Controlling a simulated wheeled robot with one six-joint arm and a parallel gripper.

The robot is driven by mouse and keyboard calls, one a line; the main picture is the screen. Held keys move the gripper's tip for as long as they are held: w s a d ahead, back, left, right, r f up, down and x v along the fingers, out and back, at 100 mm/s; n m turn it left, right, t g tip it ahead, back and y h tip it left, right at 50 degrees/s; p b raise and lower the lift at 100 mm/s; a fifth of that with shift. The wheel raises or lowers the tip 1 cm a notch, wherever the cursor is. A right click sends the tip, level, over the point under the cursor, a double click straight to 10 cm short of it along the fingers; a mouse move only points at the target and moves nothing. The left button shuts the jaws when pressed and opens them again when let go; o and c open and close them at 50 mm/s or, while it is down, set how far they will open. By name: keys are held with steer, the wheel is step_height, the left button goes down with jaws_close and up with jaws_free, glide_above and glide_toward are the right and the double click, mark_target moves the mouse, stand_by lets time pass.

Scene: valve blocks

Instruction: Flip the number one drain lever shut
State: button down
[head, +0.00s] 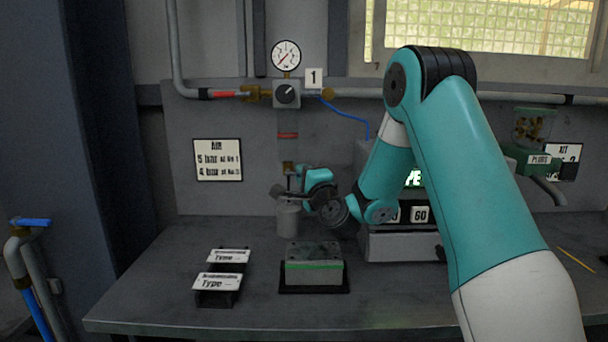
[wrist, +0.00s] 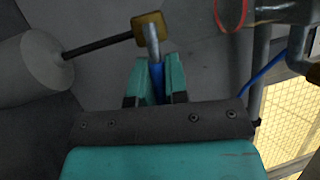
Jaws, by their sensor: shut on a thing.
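The number one drain lever shows in the wrist view as a grey metal stem with a blue grip (wrist: 157,78), coming out of a brass valve (wrist: 150,27). My gripper (wrist: 157,75) has its two teal fingers on both sides of the blue grip and is shut on it. In the head view my gripper (head: 296,181) is at the drain pipe below the gauge, beside the brass fitting (head: 288,167). The lever itself is mostly hidden there by the gripper. The number 1 sign (head: 313,78) is above, next to the gauge (head: 286,55).
A grey cup (head: 289,219) is under the drain; it also shows in the wrist view (wrist: 35,68). A block with a green stripe (head: 314,265) and two Type-labelled holders (head: 217,282) are on the bench (head: 150,302). A blue-handled tap (head: 33,222) is at far left.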

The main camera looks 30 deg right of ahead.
steer(key=shift+r+n+p, duration=0.35)
steer(key=shift+n+p, duration=0.05)
steer(key=shift+n, duration=0.1)
steer(key=shift+f, duration=0.2)
steer(key=c, duration=1.1)
jaws_free()
steer(key=shift+s, duration=0.1)
